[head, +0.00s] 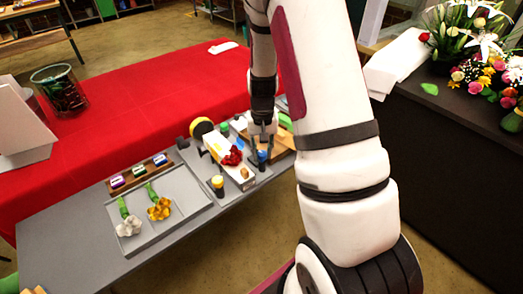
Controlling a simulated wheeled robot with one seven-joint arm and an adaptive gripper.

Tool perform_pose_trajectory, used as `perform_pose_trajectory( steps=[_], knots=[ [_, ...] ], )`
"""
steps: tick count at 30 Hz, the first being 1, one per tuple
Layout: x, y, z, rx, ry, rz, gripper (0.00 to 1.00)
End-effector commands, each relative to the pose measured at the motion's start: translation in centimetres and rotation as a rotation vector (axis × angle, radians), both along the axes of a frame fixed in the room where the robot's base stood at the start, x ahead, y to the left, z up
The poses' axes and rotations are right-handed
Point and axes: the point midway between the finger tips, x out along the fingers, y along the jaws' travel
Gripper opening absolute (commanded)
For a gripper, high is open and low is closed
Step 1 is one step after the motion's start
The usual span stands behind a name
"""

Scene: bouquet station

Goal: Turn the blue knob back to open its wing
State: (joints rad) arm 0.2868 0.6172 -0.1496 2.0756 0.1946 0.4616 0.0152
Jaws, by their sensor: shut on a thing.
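The blue knob (262,156) stands at the right part of the grey station, on a dark base. My gripper (261,148) reaches down to it from above, its fingers closed around the knob. A white block-like holder with a red flower (232,157) lies just left of the knob. A yellow-orange knob (217,181) stands nearer, at the front left of that holder. The wing that belongs to the blue knob is too small to make out, and my arm covers part of the area to the right.
A grey tray (157,243) on the station holds a white flower (129,226) and a yellow flower (159,208). A wooden rack (139,174) with coloured pieces is behind it. A yellow disc (201,127) stands behind the holder. A red-covered table (130,110) lies beyond.

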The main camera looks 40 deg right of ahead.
Motion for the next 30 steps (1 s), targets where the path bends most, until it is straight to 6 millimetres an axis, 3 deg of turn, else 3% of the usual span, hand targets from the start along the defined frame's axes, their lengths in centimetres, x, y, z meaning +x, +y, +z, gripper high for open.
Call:
perform_pose_trajectory(
  steps=[11, 26, 27, 30],
  knots=[
    [0.07, 0.07, -0.01, 0.001, -0.001, -0.148, 0.00],
    [0.07, 0.09, 0.01, 0.001, -0.001, -0.168, 0.00],
    [0.07, 0.09, 0.01, 0.001, -0.001, -0.168, 0.28],
    [0.06, 0.07, 0.01, 0.001, -0.001, -0.168, 0.46]
  ],
)
